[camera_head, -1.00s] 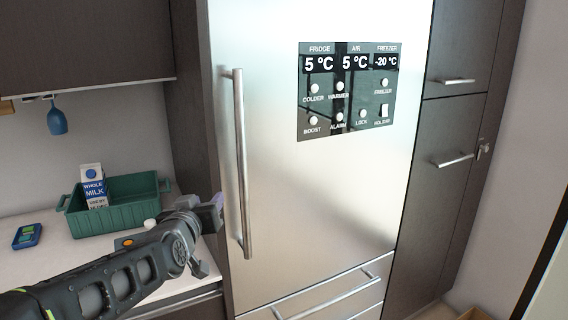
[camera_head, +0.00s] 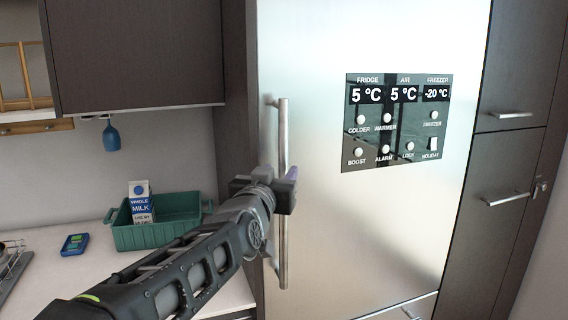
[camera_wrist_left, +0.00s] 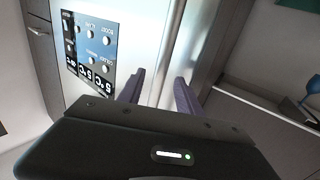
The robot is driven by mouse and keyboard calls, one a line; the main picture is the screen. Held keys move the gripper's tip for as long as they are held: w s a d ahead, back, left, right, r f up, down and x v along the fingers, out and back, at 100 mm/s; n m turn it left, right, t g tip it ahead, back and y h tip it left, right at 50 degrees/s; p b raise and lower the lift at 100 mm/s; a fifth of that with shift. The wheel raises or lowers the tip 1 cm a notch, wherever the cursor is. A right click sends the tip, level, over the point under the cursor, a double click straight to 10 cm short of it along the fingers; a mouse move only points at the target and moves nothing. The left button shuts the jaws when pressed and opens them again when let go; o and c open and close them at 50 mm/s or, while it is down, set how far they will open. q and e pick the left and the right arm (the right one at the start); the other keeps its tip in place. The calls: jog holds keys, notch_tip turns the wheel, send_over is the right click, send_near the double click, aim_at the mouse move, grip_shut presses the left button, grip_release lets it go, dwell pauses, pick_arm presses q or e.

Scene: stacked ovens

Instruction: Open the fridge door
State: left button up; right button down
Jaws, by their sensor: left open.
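The fridge door (camera_head: 400,220) is a shut, brushed-steel panel in the head view. Its long upright bar handle (camera_head: 283,125) is on the door's left side. My left gripper (camera_head: 290,186) is open and overlaps the middle of the handle, hiding that stretch. In the left wrist view the two purple-grey fingers (camera_wrist_left: 158,92) are apart, with the handle (camera_wrist_left: 170,50) running down toward the gap between them. I cannot tell whether a finger touches the bar. The door's control panel (camera_head: 396,122) also shows in the left wrist view (camera_wrist_left: 89,50). My right gripper is in neither view.
A counter (camera_head: 100,275) at the left bears a green crate (camera_head: 160,236) with a milk carton (camera_head: 140,200) and a blue phone-like device (camera_head: 75,244). A blue glass (camera_head: 112,136) hangs under the wall cabinet (camera_head: 140,50). Dark cabinets (camera_head: 500,225) flank the fridge's right.

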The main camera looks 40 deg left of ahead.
aim_at(282, 168)
pick_arm(q)
jog(key=shift+p+x, duration=0.65)
jog(key=shift+x, duration=1.7)
grip_shut()
